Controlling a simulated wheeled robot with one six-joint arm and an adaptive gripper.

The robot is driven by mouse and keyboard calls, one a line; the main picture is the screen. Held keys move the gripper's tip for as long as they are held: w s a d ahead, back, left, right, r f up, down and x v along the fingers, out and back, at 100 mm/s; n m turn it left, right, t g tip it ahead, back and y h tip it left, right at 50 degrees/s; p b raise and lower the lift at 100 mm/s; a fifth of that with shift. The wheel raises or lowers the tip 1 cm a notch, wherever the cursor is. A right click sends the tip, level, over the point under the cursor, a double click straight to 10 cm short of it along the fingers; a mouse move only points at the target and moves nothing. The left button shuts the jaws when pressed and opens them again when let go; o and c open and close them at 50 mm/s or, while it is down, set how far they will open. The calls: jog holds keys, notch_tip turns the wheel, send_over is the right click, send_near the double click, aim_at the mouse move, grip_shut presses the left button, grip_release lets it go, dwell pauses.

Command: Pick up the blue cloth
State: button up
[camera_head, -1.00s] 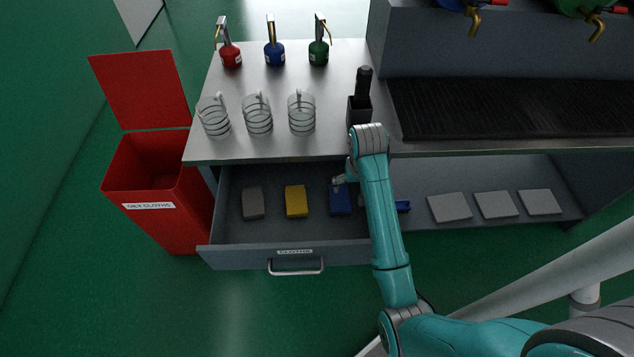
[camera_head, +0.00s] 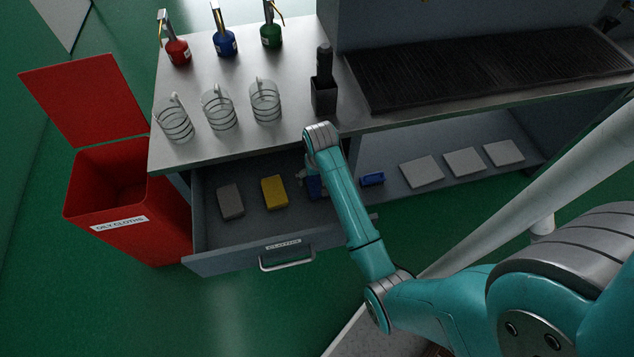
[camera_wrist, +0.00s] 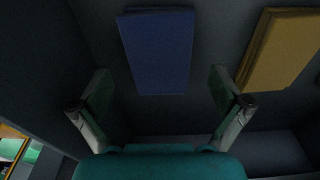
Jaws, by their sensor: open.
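The blue cloth (camera_head: 315,188) lies in the open drawer (camera_head: 225,262), right of the yellow cloth (camera_head: 274,192). My arm hides part of it in the head view. In the wrist view the blue cloth (camera_wrist: 157,50) is a flat folded block, lying ahead of and between the fingertips. My gripper (camera_wrist: 160,82) is open and empty, its two fingers spread wider than the cloth. In the head view my gripper (camera_head: 304,177) is small and partly hidden behind my arm, above the drawer near the cloth.
A grey cloth (camera_head: 230,201) lies left of the yellow one. The bench top (camera_head: 200,150) overhangs the drawer's back. A red bin (camera_head: 130,205) stands at left.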

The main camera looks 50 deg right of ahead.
aim_at(317, 181)
jog(key=shift+w+d+f, duration=0.1)
jog(key=shift+f, duration=1)
jog(key=c, duration=1.2)
jog(key=shift+c, duration=0.2)
notch_tip(317, 181, up, 10)
